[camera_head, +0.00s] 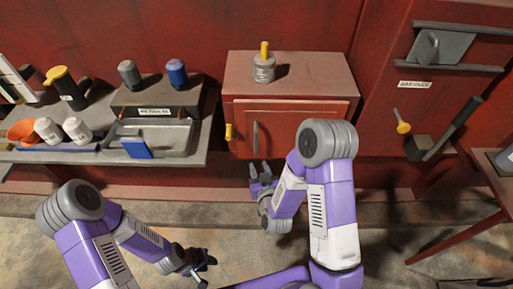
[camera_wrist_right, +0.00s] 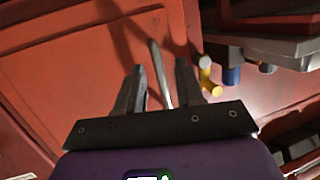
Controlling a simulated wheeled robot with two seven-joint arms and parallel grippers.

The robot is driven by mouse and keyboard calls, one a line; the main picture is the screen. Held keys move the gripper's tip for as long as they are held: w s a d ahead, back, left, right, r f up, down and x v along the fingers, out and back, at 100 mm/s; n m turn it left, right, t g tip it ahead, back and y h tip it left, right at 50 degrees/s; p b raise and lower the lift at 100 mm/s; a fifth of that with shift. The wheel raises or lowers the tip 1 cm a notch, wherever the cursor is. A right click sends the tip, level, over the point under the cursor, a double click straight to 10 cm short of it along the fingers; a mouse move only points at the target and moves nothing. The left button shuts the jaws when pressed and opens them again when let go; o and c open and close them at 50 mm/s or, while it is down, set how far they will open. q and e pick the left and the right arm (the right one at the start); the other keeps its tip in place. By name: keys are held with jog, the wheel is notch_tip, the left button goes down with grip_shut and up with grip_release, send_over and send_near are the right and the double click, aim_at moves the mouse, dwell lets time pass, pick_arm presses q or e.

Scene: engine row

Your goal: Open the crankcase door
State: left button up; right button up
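The crankcase door (camera_head: 285,129) is the red front panel of a box in the middle of the head view, and it looks closed. It also fills the left of the right wrist view (camera_wrist_right: 70,70). Its grey bar handle (camera_head: 256,137) shows between my fingers in the wrist view (camera_wrist_right: 161,75). A yellow latch (camera_head: 229,132) sits at the door's left edge. My right gripper (camera_head: 262,172) is open just below and in front of the handle; I cannot tell whether it touches it. My left gripper (camera_head: 204,268) hangs low over the floor, apparently open and empty.
A grey bench (camera_head: 185,156) with bottles, an orange bowl (camera_head: 22,131) and a blue block (camera_head: 136,148) stands left of the box. A canister (camera_head: 264,68) stands on the box. A gas chute (camera_head: 440,48) and a lever (camera_head: 450,127) are at right. The floor in front is clear.

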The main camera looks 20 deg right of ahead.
aim_at(257, 145)
jog(key=w+r, duration=0.1)
jog(key=w, duration=0.1)
jog(key=w+r+t, duration=0.1)
jog(key=w, duration=0.2)
jog(key=w+d+r+t+h+b, duration=0.1)
jog(key=w+r, duration=0.1)
jog(key=w, duration=0.1)
jog(key=shift+d, duration=0.1)
grip_shut()
